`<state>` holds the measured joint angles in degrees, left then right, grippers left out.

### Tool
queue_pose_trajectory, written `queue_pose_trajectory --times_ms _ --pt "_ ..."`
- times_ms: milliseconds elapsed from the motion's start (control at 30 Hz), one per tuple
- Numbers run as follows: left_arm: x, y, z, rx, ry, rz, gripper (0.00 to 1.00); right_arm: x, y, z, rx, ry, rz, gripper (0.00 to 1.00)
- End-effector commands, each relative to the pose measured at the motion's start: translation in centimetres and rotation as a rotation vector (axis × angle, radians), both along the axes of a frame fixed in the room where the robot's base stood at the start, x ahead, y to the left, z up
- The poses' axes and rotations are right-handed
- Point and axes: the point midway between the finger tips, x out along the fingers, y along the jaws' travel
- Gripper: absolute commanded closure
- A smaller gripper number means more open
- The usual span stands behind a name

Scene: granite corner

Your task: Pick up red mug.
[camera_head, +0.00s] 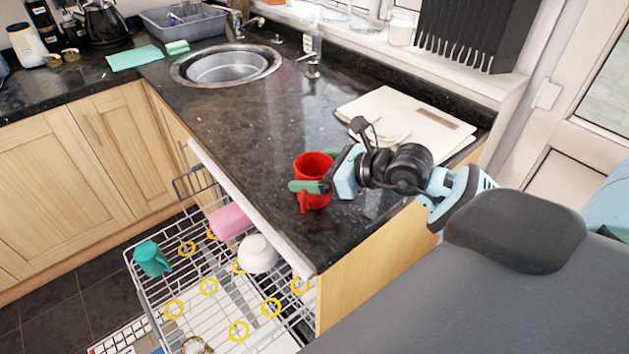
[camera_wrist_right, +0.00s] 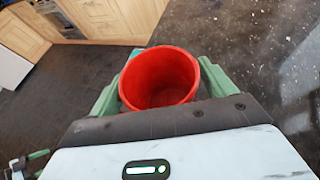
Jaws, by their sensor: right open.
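The red mug (camera_head: 313,168) stands upright near the front edge of the dark granite counter in the head view, its handle toward the front. My right gripper (camera_head: 312,172) is open with its green fingers on either side of the mug, one in front and one partly hidden behind it. In the right wrist view the mug (camera_wrist_right: 160,79) sits between the two green fingers (camera_wrist_right: 160,88), its empty inside visible. I cannot tell whether either finger touches it.
An open dishwasher rack (camera_head: 215,290) below the counter edge holds a teal mug (camera_head: 151,259), a pink item (camera_head: 230,221) and a white bowl (camera_head: 257,254). The sink (camera_head: 226,66) is farther back; the counter between is clear.

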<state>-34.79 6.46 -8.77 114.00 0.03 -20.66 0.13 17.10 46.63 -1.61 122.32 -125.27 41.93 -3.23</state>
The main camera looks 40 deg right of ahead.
Motion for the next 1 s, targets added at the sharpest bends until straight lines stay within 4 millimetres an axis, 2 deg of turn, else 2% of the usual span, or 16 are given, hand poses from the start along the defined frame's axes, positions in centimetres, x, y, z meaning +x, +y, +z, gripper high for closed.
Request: queue_pose_trajectory --times_ms 200,500,533,833,1000 --pt "-0.1 0.0 0.0 0.000 0.001 0.000 0.15 0.0 0.0 0.0 0.000 0.000 0.000 0.19" --pt "0.0 0.0 0.0 0.000 0.001 0.000 0.15 0.0 0.0 0.0 0.000 0.000 0.000 0.58" --pt "0.0 0.0 0.0 0.000 0.001 0.000 0.15 0.0 0.0 0.1 0.001 -0.003 0.000 0.60" --pt "0.0 0.0 0.0 0.000 0.000 0.000 0.15 0.0 0.0 0.3 0.001 -0.003 0.000 0.60" --pt "0.0 0.0 -0.1 0.000 0.001 0.000 0.15 0.1 0.0 1.5 -0.001 -0.007 0.000 0.60"
